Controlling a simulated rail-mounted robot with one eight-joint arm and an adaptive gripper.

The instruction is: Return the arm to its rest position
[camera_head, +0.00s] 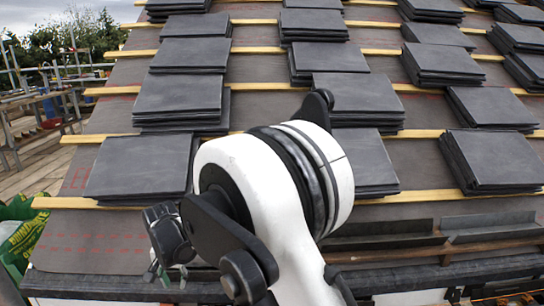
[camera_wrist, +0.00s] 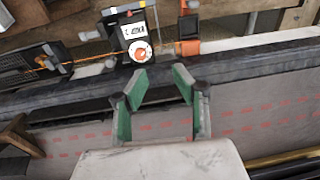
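My white and black arm rises through the middle of the head camera view, in front of the roof. My gripper (camera_head: 167,277) hangs at its lower left end, with small green finger parts pointing down. In the wrist view my gripper (camera_wrist: 160,78) shows two green fingers with a clear gap between their tips. Nothing is seen between the fingers. A pale grey block fills the bottom middle of that view; I cannot tell what it is.
Stacks of dark slates (camera_head: 145,167) lie on wooden battens (camera_head: 100,203) across the roof. Scaffolding (camera_head: 55,90) stands at the left, above a green bag (camera_head: 22,235). A black and white device with an orange dial (camera_wrist: 140,50) lies beyond the dark eave edge (camera_wrist: 250,65).

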